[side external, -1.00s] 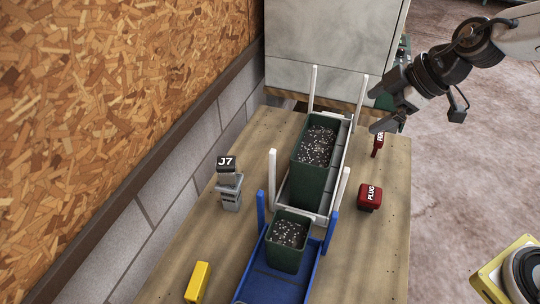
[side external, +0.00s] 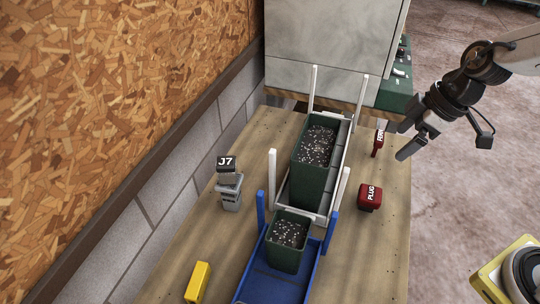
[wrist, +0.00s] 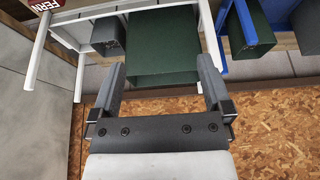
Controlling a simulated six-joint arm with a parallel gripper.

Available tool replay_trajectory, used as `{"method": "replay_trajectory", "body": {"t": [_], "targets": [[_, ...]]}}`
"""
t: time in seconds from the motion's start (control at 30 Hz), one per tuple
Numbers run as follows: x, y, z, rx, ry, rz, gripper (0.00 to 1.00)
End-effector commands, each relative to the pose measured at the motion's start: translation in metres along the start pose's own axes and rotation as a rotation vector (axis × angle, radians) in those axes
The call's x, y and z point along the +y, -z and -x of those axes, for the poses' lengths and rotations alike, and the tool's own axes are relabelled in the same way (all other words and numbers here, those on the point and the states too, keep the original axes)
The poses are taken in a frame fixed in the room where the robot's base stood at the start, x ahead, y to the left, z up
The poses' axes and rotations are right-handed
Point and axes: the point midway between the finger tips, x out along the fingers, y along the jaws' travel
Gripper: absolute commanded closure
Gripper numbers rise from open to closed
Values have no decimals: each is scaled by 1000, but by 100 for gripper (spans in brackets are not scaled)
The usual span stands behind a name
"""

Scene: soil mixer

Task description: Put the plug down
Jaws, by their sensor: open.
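I cannot make out the plug in the wrist view.
A red FERN piece (side external: 378,144) stands behind the plug. The white rack (side external: 333,190) holds a tall green pot (side external: 308,185); the blue rack (side external: 270,285) holds a smaller one (side external: 285,262). A grey J7 stack (side external: 230,190) and yellow block (side external: 197,282) are left. The front right table is bare.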

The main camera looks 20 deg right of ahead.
Motion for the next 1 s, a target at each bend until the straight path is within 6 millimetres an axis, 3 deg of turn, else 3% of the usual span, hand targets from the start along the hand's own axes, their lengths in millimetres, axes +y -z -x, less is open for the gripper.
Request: {"method": "replay_trajectory", "body": {"t": [0.4, 0.53, 0.8, 1.0], "targets": [[-1, -32, -75, -7, 4, -4, 0], [-1, -39, -92, -4, 4, -4, 0], [0, -46, -112, 0, 3, -1, 0], [0, -48, -117, 0, -1, 2, 0]]}}
